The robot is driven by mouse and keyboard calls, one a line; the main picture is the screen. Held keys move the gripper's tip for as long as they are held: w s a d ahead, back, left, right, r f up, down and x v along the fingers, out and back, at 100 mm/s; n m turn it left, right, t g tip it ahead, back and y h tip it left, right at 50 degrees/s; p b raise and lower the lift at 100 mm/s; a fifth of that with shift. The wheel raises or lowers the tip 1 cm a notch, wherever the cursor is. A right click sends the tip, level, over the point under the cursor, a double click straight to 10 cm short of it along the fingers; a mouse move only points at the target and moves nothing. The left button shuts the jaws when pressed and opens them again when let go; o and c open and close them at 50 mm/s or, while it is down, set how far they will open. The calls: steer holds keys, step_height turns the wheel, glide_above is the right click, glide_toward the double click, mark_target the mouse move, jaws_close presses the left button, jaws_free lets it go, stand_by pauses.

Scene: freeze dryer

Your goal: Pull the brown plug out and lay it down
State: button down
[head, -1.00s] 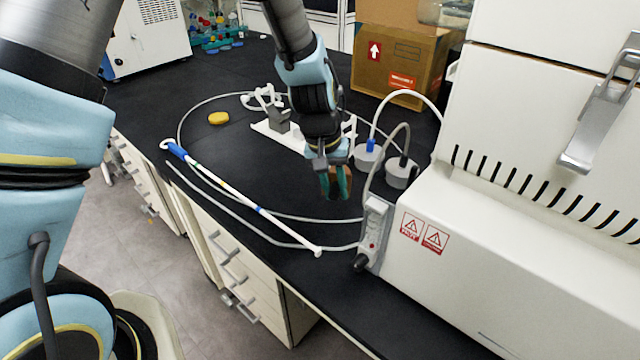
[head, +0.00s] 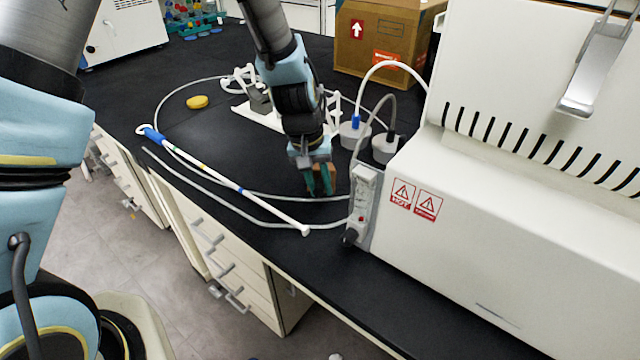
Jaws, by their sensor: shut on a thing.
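My gripper (head: 319,188) points down, low over the black bench (head: 262,172) in front of the power strip. It is shut on the brown plug (head: 325,171). Only part of the plug shows between and behind the teal fingers. Whether its lower end touches the bench cannot be told. The plug is apart from the two grey round pieces (head: 386,149) behind, which have a blue and a dark cable end standing in them.
A power strip (head: 362,208) stands against the white machine (head: 520,235) at right. A white rod with a blue end (head: 225,180) and grey tubing lie along the front edge. A yellow disc (head: 197,102) and a cardboard box (head: 378,50) are further back.

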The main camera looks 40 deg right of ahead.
steer(key=shift+f, duration=0.15)
steer(key=shift+f+b, duration=0.65)
steer(key=shift+b, duration=0.05)
steer(key=c, duration=0.6)
jaws_free()
steer(key=shift+w+a+r+p, duration=0.1)
steer(key=shift+a+r+p, duration=0.15)
steer(key=shift+r+p, duration=0.9)
steer(key=shift+w+a+r+p, duration=0.2)
steer(key=shift+r+p, duration=0.6)
steer(key=shift+r, duration=0.7)
steer(key=shift+w+a+r+p, duration=0.1)
steer(key=shift+a+r+p, duration=0.2)
steer(key=shift+r+p, duration=0.85)
steer(key=shift+r, duration=0.15)
